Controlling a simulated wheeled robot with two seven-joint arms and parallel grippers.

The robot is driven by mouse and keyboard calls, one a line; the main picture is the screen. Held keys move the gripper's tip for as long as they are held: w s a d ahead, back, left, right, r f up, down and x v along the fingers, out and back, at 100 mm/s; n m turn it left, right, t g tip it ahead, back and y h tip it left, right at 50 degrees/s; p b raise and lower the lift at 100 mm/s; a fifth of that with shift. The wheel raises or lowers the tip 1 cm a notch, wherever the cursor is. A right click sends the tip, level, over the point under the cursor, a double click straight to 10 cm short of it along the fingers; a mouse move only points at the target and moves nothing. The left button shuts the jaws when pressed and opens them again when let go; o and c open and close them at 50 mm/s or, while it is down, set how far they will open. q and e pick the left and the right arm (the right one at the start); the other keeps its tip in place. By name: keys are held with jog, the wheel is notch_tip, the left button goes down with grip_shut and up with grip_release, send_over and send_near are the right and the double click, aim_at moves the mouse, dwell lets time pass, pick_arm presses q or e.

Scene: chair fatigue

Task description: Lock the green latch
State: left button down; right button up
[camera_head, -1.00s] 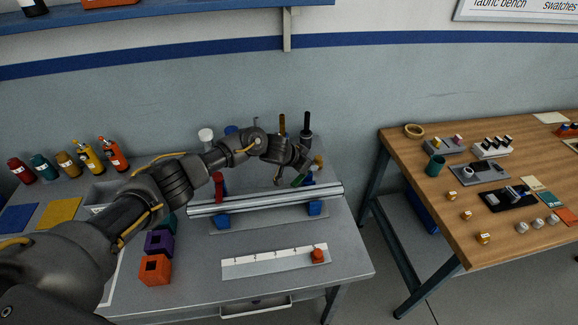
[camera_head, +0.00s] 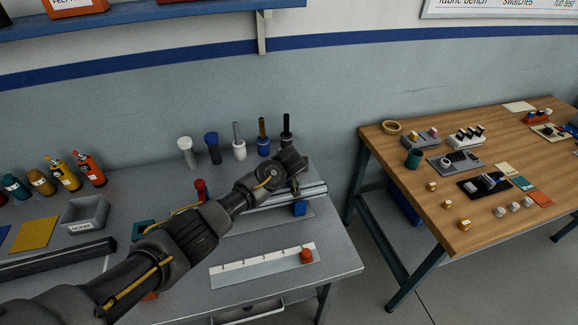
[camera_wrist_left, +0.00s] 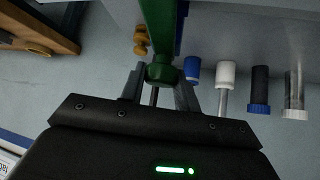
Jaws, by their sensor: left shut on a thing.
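The green latch (camera_wrist_left: 159,68) is in the left wrist view, a green lever with a rounded end between the fingers of my left gripper (camera_wrist_left: 160,88). The gripper is shut on that end. A blue part shows beside the lever. In the head view my left gripper (camera_head: 296,184) is at the right end of the metal rail (camera_head: 312,190), and my arm hides the latch. A red latch (camera_head: 201,189) stands upright farther left on the rail. My right gripper is not in view.
Several capped rods (camera_head: 239,143) stand upright behind the rail, close to my left wrist. A yellow knob (camera_wrist_left: 140,40) is near the latch. A wooden table (camera_head: 440,215) stands to the right.

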pick_arm(q)
jog(key=shift+n, duration=0.3)
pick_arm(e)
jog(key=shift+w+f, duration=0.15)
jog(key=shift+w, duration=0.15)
pick_arm(q)
jog(key=c, duration=1)
grip_release()
jog(key=shift+c, duration=0.2)
jog(key=b+v, duration=0.1)
jog(key=v, duration=0.9)
jog(key=shift+s+r+b, duration=0.25)
jog(key=shift+r+b, duration=0.05)
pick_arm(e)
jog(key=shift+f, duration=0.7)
pick_arm(q)
jog(key=shift+d, duration=0.15)
